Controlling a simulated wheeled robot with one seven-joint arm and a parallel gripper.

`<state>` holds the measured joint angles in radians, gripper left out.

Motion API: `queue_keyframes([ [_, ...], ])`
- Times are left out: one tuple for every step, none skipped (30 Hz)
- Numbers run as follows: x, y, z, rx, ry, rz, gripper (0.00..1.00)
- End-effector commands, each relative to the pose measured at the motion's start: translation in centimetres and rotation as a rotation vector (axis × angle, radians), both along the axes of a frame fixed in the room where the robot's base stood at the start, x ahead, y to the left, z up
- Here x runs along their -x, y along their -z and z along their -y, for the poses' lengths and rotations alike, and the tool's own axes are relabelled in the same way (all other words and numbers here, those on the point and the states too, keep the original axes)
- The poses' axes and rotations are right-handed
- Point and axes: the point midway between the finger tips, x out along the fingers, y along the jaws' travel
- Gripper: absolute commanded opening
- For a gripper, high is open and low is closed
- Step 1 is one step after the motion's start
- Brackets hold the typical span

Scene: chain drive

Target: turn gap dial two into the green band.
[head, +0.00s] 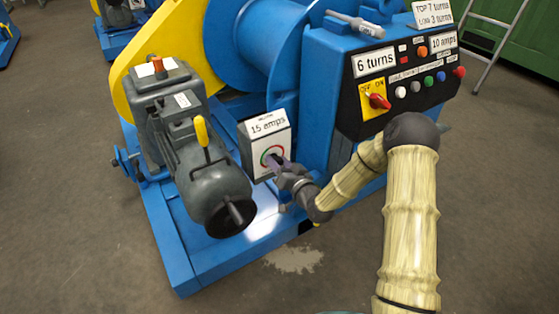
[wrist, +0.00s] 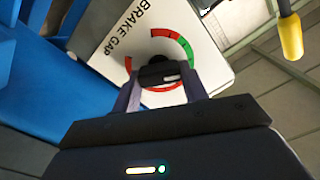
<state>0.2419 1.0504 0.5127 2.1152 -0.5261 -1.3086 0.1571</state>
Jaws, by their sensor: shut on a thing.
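The gap dial is a black knob (wrist: 157,72) on a white panel (wrist: 112,62) lettered "BRAKE GAP" in the wrist view. A ring around it has red arcs and a green band (wrist: 186,50) at its upper right. In the head view the dial panel (head: 256,163) is on a small box low on the blue machine. My gripper (head: 278,165) reaches it from the right. In the wrist view my gripper (wrist: 160,84) is shut on the knob, a finger on each side. The knob's pointer direction is not clear. No dial number is readable.
A grey motor (head: 190,130) with a yellow lever (head: 202,132) stands left of the dial box. A control panel (head: 408,82) with coloured buttons and a red switch is above right. A yellow-tipped rod (wrist: 290,35) shows at upper right in the wrist view.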

Motion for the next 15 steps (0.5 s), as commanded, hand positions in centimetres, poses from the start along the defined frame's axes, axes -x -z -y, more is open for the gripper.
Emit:
queue_keyframes([
  [-0.04, 0.12, 0.13, -0.003, 0.002, -0.006, 0.20],
  [-0.05, 0.13, 0.13, -0.005, 0.002, -0.008, 0.20],
  [-0.05, 0.14, 0.15, -0.006, 0.002, -0.009, 0.20],
  [-0.06, 0.15, 0.15, -0.007, 0.003, -0.008, 0.20],
  [-0.06, 0.16, 0.17, -0.008, 0.003, -0.009, 0.20],
  [-0.06, 0.17, 0.19, -0.007, 0.004, -0.009, 0.20],
  [-0.06, 0.17, 0.21, -0.006, 0.004, -0.008, 0.20],
  [-0.06, 0.18, 0.23, -0.006, 0.004, -0.008, 0.20],
  [-0.04, 0.18, 0.24, -0.006, 0.004, -0.008, 0.20],
  [-0.05, 0.19, 0.24, -0.006, 0.004, -0.008, 0.20],
  [-0.04, 0.19, 0.26, -0.006, 0.004, -0.008, 0.20],
  [-0.03, 0.19, 0.26, -0.006, 0.004, -0.008, 0.20],
  [-0.03, 0.20, 0.28, -0.006, 0.004, -0.010, 0.47],
  [-0.03, 0.20, 0.28, -0.006, 0.004, -0.010, 0.53],
  [-0.03, 0.18, 0.27, -0.006, 0.004, -0.008, 0.61],
])
